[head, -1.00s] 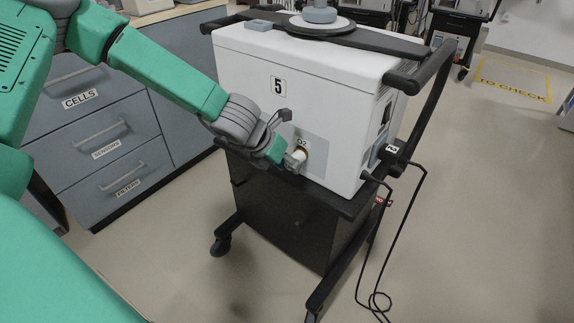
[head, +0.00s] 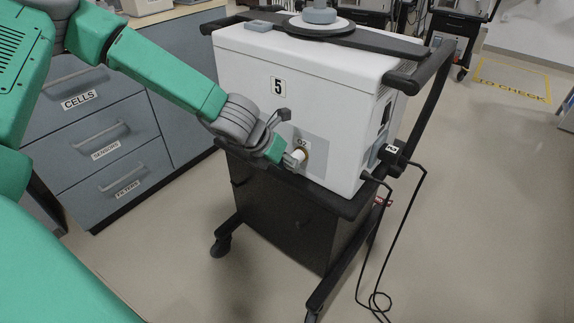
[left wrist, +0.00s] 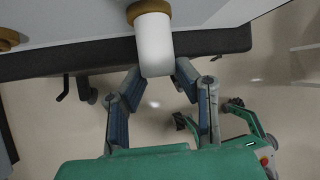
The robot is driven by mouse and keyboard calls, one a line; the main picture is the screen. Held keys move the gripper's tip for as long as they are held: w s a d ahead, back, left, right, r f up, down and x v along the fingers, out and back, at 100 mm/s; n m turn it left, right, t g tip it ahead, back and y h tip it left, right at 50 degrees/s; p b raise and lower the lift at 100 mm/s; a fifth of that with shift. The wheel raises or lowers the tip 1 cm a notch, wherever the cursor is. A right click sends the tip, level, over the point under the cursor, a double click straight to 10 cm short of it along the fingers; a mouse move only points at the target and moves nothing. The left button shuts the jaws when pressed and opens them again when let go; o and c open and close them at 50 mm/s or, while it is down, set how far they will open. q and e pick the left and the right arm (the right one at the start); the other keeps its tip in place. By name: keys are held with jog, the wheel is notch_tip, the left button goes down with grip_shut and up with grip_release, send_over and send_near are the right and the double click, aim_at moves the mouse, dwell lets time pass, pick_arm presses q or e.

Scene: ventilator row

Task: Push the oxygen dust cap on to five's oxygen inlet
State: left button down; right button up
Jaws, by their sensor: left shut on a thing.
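The oxygen dust cap (left wrist: 154,48) is a white cylinder. In the left wrist view its far end meets a brass ring, the oxygen inlet (left wrist: 149,8); I cannot tell how deeply it is seated. In the head view the cap (head: 299,156) sits at the brass inlet (head: 305,153) under the O2 label on ventilator five (head: 240,60). My left gripper (head: 287,155) is shut on the cap's near end. In the left wrist view its fingertips (left wrist: 158,76) are at either side of that end. My right gripper is not in view.
Ventilator five stands on a black wheeled cart (head: 290,225) with handles. Black cables (head: 388,260) hang at its right. Grey labelled drawers (head: 100,150) stand at the left. Another brass fitting (left wrist: 8,39) shows at the left wrist view's left edge. Floor at the right is clear.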

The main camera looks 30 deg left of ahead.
pick_arm(q)
jog(key=s, duration=0.6)
jog(key=shift+s+a, duration=0.25)
jog(key=shift+a, duration=0.05)
dwell(0.5)
jog(key=shift+f, duration=0.1)
dwell(0.3)
